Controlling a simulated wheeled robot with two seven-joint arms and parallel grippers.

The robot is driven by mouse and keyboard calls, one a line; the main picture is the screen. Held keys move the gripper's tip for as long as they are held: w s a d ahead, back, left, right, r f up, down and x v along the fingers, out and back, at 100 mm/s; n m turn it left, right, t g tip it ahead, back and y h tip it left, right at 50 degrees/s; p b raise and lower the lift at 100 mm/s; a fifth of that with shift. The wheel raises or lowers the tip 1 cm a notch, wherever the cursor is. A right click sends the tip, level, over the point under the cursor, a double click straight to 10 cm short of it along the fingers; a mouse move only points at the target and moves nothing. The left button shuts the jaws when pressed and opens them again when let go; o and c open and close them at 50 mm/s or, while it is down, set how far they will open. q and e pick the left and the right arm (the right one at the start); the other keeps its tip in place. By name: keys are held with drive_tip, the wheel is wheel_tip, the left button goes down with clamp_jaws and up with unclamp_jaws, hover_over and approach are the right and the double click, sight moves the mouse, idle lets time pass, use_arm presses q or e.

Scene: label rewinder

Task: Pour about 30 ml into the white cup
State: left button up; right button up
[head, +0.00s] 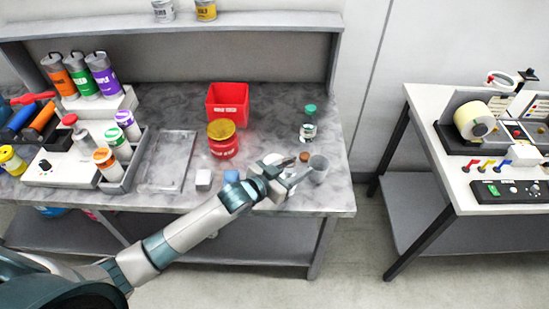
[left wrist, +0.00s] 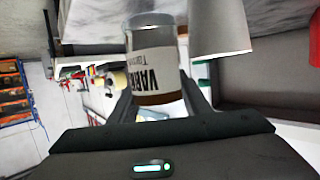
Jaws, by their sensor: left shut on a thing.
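My left gripper (head: 294,173) is shut on a small labelled bottle (left wrist: 153,62), at the table's front right. In the left wrist view the bottle stands between the fingers. Its white label reads "VARN" in part, and a brown band shows at its near end. In the head view the gripper mostly hides it. The pale grey-white cup (head: 318,168) stands just right of the fingertips; it also shows in the left wrist view (left wrist: 219,28), beside the bottle with a small gap in the picture. I cannot tell whether liquid is in the cup. My right gripper is out of view.
A clear green-capped bottle (head: 308,130) stands behind the cup.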

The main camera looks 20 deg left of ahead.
use_arm(q)
drive_tip(key=shift+w+a+n, duration=0.1)
drive_tip(key=shift+n, duration=0.2)
